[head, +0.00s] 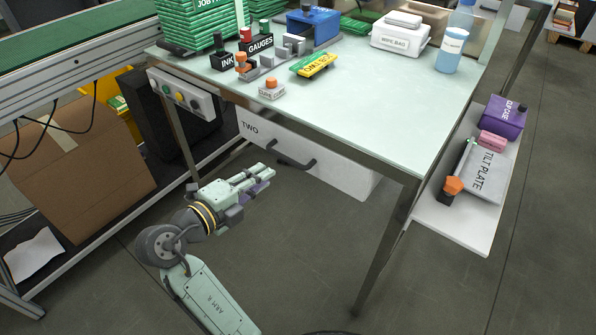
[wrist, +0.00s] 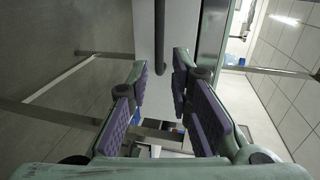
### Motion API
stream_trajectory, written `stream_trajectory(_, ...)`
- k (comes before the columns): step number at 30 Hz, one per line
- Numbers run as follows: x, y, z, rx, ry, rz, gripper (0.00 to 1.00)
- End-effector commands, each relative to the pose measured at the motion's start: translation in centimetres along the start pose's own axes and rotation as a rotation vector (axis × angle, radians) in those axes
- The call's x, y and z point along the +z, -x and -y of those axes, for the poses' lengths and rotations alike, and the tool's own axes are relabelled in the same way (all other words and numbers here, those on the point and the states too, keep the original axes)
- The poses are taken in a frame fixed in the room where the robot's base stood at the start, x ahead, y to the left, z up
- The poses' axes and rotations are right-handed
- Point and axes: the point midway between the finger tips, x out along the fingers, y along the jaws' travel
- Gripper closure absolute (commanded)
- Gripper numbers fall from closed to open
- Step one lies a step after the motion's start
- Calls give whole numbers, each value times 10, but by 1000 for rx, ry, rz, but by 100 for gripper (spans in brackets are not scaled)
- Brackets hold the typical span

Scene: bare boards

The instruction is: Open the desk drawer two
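The white drawer marked TWO (head: 335,178) hangs under the pale worktop and looks shut. Its black bar handle (head: 292,160) is on the front face. My gripper (head: 268,180) is just in front of the drawer, a little left of and below the handle in the head view. In the wrist view my gripper (wrist: 160,65) is open, its purple-padded fingers apart with nothing gripped. The white drawer front (wrist: 148,35) shows beyond the fingers. The dark handle (wrist: 178,60) runs upright there, close to the right fingertip; I cannot tell whether they touch.
The worktop (head: 380,115) above carries a bottle (head: 452,45), a white wipe bag box (head: 400,38) and small fixtures. A table leg (head: 385,250) stands right of the drawer. A side shelf (head: 470,228) and a cardboard box (head: 75,165) flank it. Floor before the drawer is clear.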

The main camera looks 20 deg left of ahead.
Motion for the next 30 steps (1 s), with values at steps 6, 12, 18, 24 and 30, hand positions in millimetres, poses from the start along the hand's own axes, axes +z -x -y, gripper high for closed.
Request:
stream_trajectory(6,-4,-25,1,2,-9,-15,80)
stream_trajectory(12,-4,-64,1,3,-7,-15,80)
stream_trajectory(18,-3,-94,1,2,-8,-9,80)
stream_trajectory(24,-3,-107,0,2,-8,-8,80)
stream_trajectory(30,-2,-108,-1,2,-9,-7,80)
